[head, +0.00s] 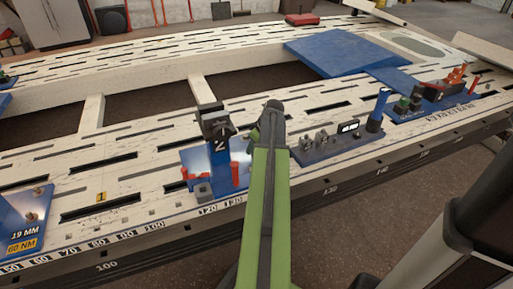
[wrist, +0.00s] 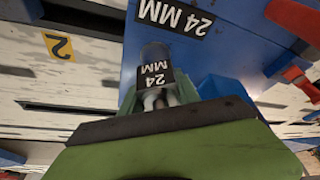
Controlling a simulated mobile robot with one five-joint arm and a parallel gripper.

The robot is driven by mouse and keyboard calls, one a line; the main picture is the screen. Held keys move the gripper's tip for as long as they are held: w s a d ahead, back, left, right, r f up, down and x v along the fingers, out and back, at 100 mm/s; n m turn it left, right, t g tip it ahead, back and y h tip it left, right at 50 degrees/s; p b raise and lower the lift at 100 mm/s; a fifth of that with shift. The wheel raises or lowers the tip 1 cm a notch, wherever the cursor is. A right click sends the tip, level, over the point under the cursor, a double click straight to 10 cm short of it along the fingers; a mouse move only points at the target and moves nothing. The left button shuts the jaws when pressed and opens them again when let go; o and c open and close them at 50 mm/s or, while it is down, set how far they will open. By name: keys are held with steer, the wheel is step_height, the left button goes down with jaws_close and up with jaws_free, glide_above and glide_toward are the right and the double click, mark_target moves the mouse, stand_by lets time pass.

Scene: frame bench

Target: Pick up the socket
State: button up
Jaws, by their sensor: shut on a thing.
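The socket (wrist: 154,68) shows in the wrist view as a dark cylinder with a black 24 MM label and a shiny metal end. My gripper (wrist: 158,102) is shut on it, with green finger surfaces around its lower part. The socket is in front of a blue panel (wrist: 205,52) that also bears 24 MM labels; I cannot tell whether it touches the panel. In the head view, my gripper (head: 256,133) is at the end of my green arm, just right of a blue station with an upright post (head: 220,160). The socket cannot be made out there.
Red handles (wrist: 292,20) stand at the right of the wrist view. In the head view, a dark tray with several small parts (head: 335,148) lies right of my arm. A blue 19 MM plate (head: 30,222) lies at the left. The slotted bench top (head: 125,170) between is mostly clear.

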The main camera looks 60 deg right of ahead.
jaws_close()
steer(key=shift+r+p, duration=0.55)
step_height(320, 180, up, 4)
steer(key=p, duration=0.4)
steer(key=s+d+r+p, duration=0.6)
steer(key=s+d, duration=0.1)
steer(key=s, duration=0.1)
steer(key=shift+s+d, duration=0.4)
steer(key=shift+w, duration=0.1)
